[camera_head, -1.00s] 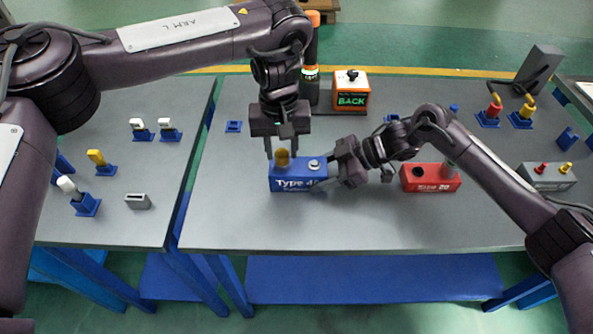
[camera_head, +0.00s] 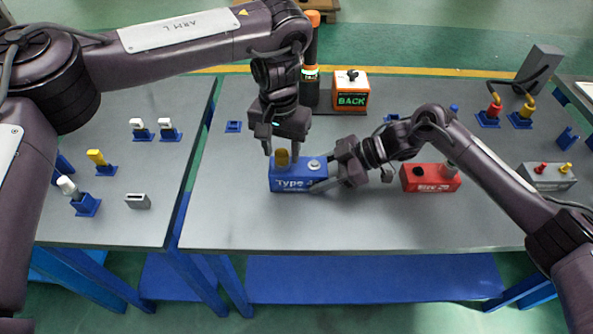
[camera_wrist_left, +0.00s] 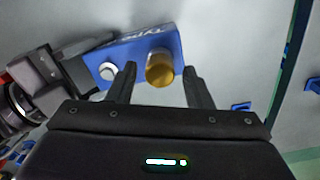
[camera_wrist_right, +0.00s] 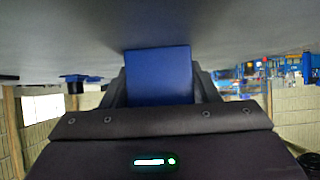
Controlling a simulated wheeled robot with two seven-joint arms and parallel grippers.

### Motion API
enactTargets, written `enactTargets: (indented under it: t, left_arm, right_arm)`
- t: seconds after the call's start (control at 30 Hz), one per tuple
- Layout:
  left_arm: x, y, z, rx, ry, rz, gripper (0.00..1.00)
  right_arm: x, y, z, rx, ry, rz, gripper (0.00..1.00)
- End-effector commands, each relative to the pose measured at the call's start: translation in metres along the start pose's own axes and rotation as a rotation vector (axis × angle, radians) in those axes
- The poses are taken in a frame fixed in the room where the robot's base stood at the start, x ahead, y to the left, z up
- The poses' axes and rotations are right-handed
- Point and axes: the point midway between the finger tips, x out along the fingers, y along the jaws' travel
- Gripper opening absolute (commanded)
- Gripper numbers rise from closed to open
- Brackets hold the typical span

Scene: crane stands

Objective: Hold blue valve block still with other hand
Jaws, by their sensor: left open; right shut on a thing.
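The blue valve block (camera_head: 298,181) stands on the middle table, with a brass cylinder (camera_head: 282,158) at its left and a silver knob (camera_head: 314,164) at its right. My right gripper (camera_head: 325,177) is shut on the right end of the blue block; the right wrist view shows the block's blue end (camera_wrist_right: 160,76) between the fingers. My left gripper (camera_head: 287,152) is open above the block. In the left wrist view its fingers (camera_wrist_left: 157,84) stand on either side of the brass cylinder (camera_wrist_left: 160,68), with gaps, over the blue block (camera_wrist_left: 135,45).
A red block (camera_head: 431,178) stands to the right of my right gripper. An orange box marked BACK (camera_head: 351,91) is behind. A grey block (camera_head: 547,177) is at the far right. The table front is clear.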

Motion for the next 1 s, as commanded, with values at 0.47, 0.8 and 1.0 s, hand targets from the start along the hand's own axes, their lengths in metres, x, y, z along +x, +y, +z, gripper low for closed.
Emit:
enactTargets:
  t: [0.47,0.8,1.0]
  left_arm:
    - [0.0002,0.0001,-0.0001,0.462,0.000,0.000,0.46]
    - [0.0001,0.0002,-0.0002,0.790,0.000,0.000,0.46]
    - [0.0001,0.0002,-0.0002,0.950,0.000,0.000,0.46]
  right_arm:
    - [0.0008,-0.0012,0.0016,0.002,-0.002,-0.003,0.24]
    - [0.0008,-0.0012,0.0015,0.002,-0.002,-0.003,0.24]
    - [0.0009,-0.0012,0.0014,0.002,-0.001,-0.003,0.24]
